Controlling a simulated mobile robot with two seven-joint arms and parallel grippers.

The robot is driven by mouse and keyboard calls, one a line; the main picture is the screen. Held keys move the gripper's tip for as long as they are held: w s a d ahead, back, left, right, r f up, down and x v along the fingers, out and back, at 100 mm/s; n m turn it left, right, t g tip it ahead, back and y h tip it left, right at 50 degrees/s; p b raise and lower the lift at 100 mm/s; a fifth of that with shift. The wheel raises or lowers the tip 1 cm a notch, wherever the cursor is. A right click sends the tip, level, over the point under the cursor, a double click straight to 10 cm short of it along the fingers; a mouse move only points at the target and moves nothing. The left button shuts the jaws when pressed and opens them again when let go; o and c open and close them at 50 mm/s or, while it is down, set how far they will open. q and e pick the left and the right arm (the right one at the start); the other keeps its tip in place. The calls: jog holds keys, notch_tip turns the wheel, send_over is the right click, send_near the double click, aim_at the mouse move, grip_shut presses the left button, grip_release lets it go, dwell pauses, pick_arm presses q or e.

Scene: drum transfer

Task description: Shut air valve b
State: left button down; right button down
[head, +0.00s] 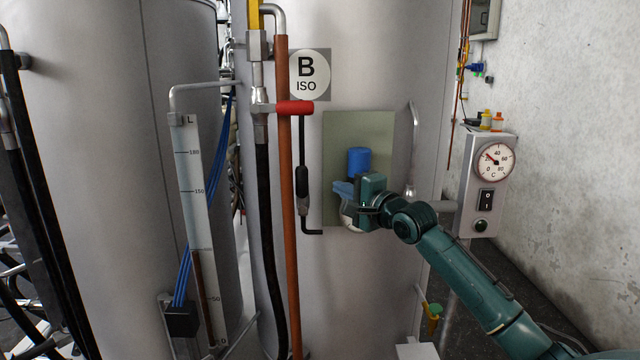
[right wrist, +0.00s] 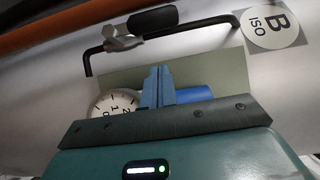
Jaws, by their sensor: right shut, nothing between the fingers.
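Tank B (head: 390,60) carries a round "B ISO" sign (head: 308,75). No label marks air valve b, so I cannot tell which fitting it is. A blue cylinder (head: 357,160) is on a grey-green panel (head: 342,128) on the tank; it also shows in the right wrist view (right wrist: 194,95), near a partly hidden dial gauge (right wrist: 108,103). Left of the panel is a small valve with a black handle (head: 302,180), also in the right wrist view (right wrist: 152,19). My right gripper (head: 343,187), blue fingers together and empty, is in front of the panel. My left gripper is out of view.
A red handle (head: 295,107) sits by the copper-coloured pipe (head: 287,220) and black hose (head: 265,220). A control box (head: 487,185) with a temperature dial stands at right. A level gauge (head: 193,190) is at left. Little free room shows between these.

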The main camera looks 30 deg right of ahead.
aim_at(302, 190)
jog(key=w+a, duration=0.2)
jog(key=w, duration=0.1)
jog(key=w+a+p, duration=0.1)
jog(key=shift+w, duration=0.3)
